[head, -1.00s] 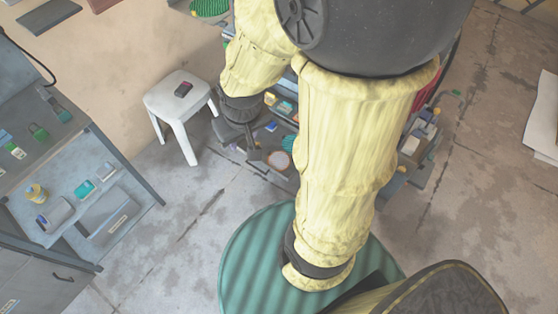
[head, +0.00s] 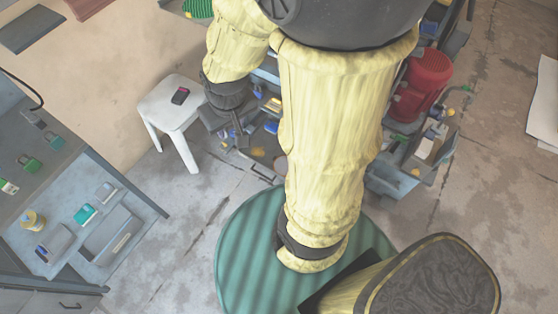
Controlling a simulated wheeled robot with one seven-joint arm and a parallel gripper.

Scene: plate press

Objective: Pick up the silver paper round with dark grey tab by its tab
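I cannot make out a silver paper round with a dark grey tab in the head view. A small brownish round thing (head: 281,166) shows low on the cluttered bench, partly hidden behind my arm; I cannot tell what it is. My gripper (head: 243,143) points down at the left part of this bench, beside several small parts. Its fingers are small and dark against the clutter, so I cannot tell whether they are open or shut, and I see nothing clearly held in them.
A grey shelf unit (head: 135,190) with small boxes stands at the left. Bare floor lies between shelf and green ribbed disc (head: 240,262).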

